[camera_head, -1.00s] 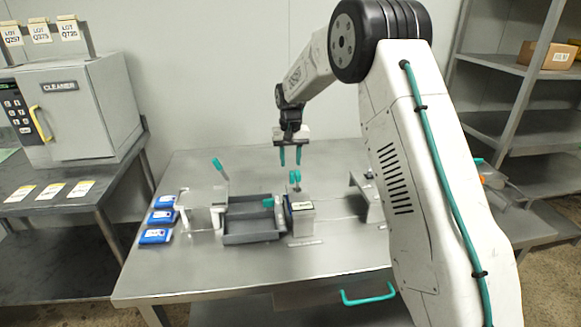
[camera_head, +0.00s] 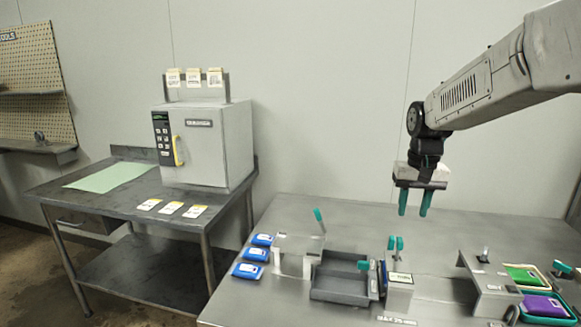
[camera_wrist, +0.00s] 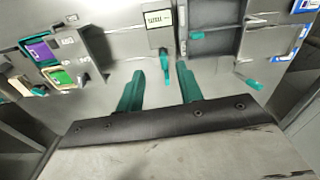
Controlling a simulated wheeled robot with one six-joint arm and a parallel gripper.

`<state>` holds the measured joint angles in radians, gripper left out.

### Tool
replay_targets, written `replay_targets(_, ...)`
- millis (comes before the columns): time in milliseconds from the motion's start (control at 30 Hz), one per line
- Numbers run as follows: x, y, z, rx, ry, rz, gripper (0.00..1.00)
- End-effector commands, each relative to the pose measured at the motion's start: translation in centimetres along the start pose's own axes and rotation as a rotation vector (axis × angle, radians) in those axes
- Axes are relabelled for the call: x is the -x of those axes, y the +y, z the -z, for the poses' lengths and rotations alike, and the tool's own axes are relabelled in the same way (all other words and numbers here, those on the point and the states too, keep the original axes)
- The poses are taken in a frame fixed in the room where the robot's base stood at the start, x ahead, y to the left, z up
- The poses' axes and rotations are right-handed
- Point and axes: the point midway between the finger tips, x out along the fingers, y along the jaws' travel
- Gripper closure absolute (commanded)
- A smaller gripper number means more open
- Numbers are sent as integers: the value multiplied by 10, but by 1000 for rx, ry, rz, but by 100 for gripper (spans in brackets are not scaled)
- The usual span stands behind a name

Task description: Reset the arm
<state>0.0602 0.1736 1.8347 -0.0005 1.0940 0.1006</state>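My gripper (camera_head: 414,200) hangs from my arm above the back part of the metal table (camera_head: 480,222), pointing down. Its two teal fingers are apart with nothing between them. In the wrist view the fingers (camera_wrist: 160,85) also stand apart and empty, with table fixtures beyond them. My gripper is clear of the fixtures and of the tabletop.
On the table stand a grey tray (camera_head: 340,283), a small block device with teal levers (camera_head: 399,283), and a metal bracket (camera_head: 488,283). Blue packs (camera_head: 256,254) lie left; green (camera_head: 522,275) and purple (camera_head: 543,305) packs lie right. A cleaner cabinet (camera_head: 212,150) stands on the left bench.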

Motion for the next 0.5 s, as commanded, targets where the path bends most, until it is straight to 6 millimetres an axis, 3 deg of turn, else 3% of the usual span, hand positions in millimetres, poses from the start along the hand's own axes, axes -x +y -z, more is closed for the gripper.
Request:
replay_targets(33,16,0,-24,11,11,1,64)
replay_targets(200,47,3,-105,47,27,2,64)
replay_targets(367,60,8,-181,81,44,4,64)
replay_targets(500,57,14,-246,110,56,5,64)
